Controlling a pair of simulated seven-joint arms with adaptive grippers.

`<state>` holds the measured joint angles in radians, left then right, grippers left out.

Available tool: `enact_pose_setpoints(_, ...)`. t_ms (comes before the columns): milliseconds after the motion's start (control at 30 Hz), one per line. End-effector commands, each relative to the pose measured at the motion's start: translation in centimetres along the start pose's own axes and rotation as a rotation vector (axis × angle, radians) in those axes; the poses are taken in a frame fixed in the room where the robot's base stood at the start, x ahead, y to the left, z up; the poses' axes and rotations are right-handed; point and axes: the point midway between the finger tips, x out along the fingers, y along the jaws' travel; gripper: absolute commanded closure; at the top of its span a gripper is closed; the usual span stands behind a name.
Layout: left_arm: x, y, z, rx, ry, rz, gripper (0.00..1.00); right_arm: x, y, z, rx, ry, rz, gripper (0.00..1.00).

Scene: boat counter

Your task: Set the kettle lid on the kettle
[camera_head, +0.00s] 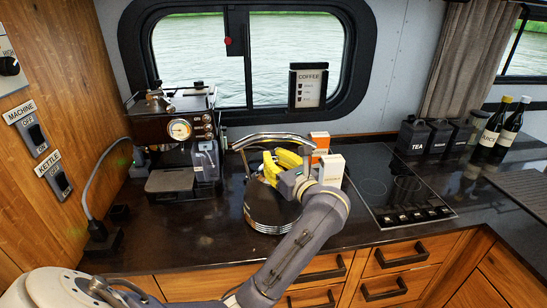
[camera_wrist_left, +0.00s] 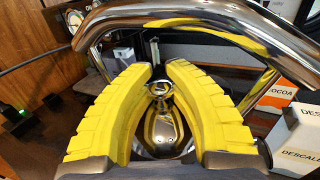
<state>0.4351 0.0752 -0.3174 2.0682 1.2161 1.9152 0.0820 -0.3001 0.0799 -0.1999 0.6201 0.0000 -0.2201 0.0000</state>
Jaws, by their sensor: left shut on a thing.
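The steel kettle (camera_head: 266,212) stands on the dark counter between the coffee machine and the hob. Its metal handle (camera_head: 268,137) arches above; the handle also crosses the top of the left wrist view (camera_wrist_left: 180,22). My left gripper (camera_head: 271,165), with yellow fingers, reaches in under the handle over the kettle's top. In the left wrist view its fingers are closed in around the round knob of the shiny kettle lid (camera_wrist_left: 164,130). The lid is hidden behind the fingers in the head view, and I cannot tell whether it touches the kettle's rim. My right gripper is not in view.
A cocoa box (camera_head: 319,143) and a white descaler box (camera_head: 331,170) stand close right of the kettle. The coffee machine (camera_head: 180,130) is at left, the black hob (camera_head: 390,185) at right. The counter in front of the coffee machine is clear.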

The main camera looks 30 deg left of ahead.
Motion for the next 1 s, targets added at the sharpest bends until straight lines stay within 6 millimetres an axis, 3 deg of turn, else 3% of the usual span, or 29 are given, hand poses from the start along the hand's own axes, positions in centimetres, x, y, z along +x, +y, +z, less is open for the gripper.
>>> enact_pose_setpoints(133,0.0,0.0,-0.3,0.001,0.0,0.0,1.0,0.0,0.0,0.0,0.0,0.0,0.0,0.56)
enact_pose_setpoints(167,0.0,0.0,-0.2,0.0,-0.001,0.0,0.83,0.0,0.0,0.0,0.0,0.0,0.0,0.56)
enact_pose_setpoints(367,0.0,0.0,-0.2,0.0,0.0,0.0,0.6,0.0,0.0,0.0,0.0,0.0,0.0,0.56)
enact_pose_setpoints(667,-0.2,0.0,-0.3,0.0,0.001,-0.001,0.58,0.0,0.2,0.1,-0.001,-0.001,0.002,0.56)
enact_pose_setpoints(1000,-4.3,-0.1,-0.3,-0.001,0.003,-0.002,0.58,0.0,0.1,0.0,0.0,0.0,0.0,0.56)
